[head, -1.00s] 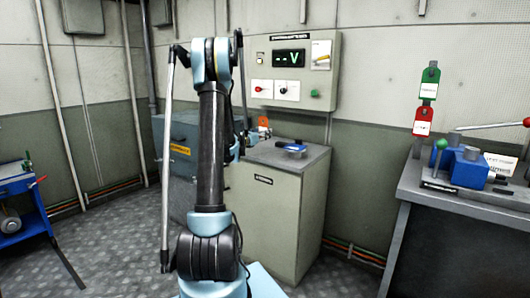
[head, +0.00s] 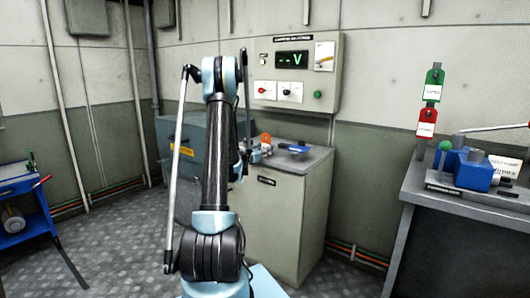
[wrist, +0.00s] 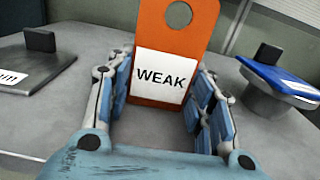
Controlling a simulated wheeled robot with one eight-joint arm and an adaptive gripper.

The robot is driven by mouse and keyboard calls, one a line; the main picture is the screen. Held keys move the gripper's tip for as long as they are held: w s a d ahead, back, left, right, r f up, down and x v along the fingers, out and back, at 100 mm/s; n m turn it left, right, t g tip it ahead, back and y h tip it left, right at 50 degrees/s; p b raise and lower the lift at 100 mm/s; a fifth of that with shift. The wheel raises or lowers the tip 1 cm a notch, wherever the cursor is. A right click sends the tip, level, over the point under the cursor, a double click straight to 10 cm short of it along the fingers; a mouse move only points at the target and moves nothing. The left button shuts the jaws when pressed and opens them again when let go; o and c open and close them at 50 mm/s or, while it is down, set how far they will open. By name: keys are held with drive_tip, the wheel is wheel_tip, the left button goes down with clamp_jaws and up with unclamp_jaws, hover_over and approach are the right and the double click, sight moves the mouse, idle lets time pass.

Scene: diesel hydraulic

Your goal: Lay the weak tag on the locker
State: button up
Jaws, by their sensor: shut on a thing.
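The weak tag (wrist: 165,74) is an orange plate with a round hole and a white label reading WEAK. It stands upright between the fingers of my gripper (wrist: 170,105), which is shut on it. In the head view the orange tag (head: 265,139) shows small above the left part of the locker top, beside my gripper (head: 256,153). The locker (head: 280,215) is a beige cabinet with a grey top and a small dark label. The grey top (wrist: 60,125) fills much of the wrist view. I cannot tell whether the tag touches it.
A blue-topped item (wrist: 280,78) on a grey base stands right of the tag. A dark plate with a black knob (wrist: 40,42) lies at left. A control panel (head: 296,75) hangs behind. A workbench (head: 465,215) is at right.

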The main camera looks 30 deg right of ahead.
drive_tip(key=o, duration=1)
drive_tip(key=s+a+r+m+g+y, duration=0.1)
drive_tip(key=s+a+m+y, duration=0.1)
drive_tip(key=s+a+m, duration=0.5)
drive_tip(key=s+a+r+m+g+y, duration=0.15)
drive_tip(key=s+a, duration=0.35)
drive_tip(key=a, duration=0.6)
drive_tip(key=s+a+m+y, duration=0.35)
drive_tip(key=s+a, duration=0.25)
drive_tip(key=a, duration=0.3)
drive_tip(key=s+a+f+m+y, duration=0.3)
drive_tip(key=s+a, duration=0.5)
drive_tip(key=s+a+f+m+g+y, duration=0.1)
drive_tip(key=s+a+f+m+y, duration=0.2)
drive_tip(key=s+a, duration=0.5)
drive_tip(key=s+a+f+m+g+y, duration=0.1)
drive_tip(key=s+a+f+m+y, duration=0.2)
drive_tip(key=s+a, duration=0.5)
drive_tip(key=shift+a+f+m+g+y, duration=0.15)
drive_tip(key=shift+a+m+g+y, duration=0.2)
drive_tip(key=shift+m, duration=0.35)
